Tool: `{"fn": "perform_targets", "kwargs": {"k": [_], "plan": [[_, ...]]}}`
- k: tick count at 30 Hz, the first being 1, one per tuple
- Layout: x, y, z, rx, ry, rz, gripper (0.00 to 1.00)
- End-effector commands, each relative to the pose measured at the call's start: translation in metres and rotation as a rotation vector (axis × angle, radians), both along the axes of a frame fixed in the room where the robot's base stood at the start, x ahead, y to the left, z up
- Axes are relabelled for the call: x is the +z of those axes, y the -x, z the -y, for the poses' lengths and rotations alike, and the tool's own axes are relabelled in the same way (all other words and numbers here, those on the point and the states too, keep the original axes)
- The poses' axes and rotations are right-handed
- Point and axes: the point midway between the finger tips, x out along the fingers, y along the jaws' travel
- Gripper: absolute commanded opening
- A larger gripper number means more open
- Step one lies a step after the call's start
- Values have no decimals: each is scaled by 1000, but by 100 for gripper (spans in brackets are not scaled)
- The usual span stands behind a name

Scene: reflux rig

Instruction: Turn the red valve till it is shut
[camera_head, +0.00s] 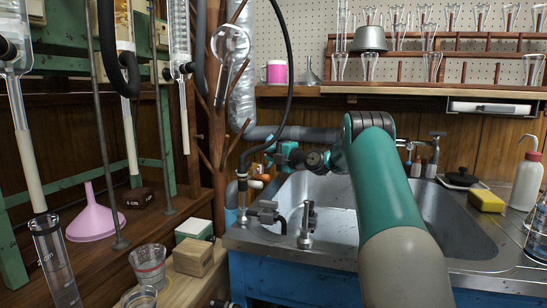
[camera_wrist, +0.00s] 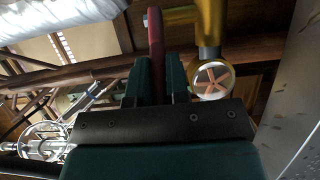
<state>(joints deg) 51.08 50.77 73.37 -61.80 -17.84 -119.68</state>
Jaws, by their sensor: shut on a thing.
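In the wrist view the red valve handle (camera_wrist: 155,35) is a long, narrow lever standing between the two green fingers of my gripper (camera_wrist: 157,72). The fingers are closed on its lower part, and its upper end sticks out past them. A yellow-brass pipe body (camera_wrist: 209,22) lies just right of the handle. In the head view my gripper's teal end is small at the left end of my arm, by the pipework at the sink's left edge. The red handle cannot be made out there. The handle's pivot is not clearly visible.
The metal sink (camera_head: 335,220) lies below my arm, with a tap (camera_head: 307,225) on its near rim. A black hose (camera_head: 290,60) hangs down to the pipework. Glassware on stands, a pink funnel (camera_head: 95,215) and a wooden block (camera_head: 193,257) are at left.

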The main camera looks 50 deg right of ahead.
Motion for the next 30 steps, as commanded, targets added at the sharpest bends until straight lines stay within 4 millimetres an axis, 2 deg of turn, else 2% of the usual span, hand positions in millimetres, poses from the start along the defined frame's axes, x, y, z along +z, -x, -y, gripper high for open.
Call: {"fn": "perform_targets", "kwargs": {"k": [1, 2, 3, 11, 16, 20, 30], "plan": [[-1, 2, 2, -3, -1, -1, 0], [-1, 2, 2, -3, -1, -1, 18], [-1, 2, 1, -3, -1, -2, 27], [-1, 0, -1, 1, -1, -1, 27], [-1, 13, 1, -1, -2, -2, 27], [-1, 38, 5, -5, -4, -2, 27], [-1, 125, 15, -7, -4, -1, 27]]}}
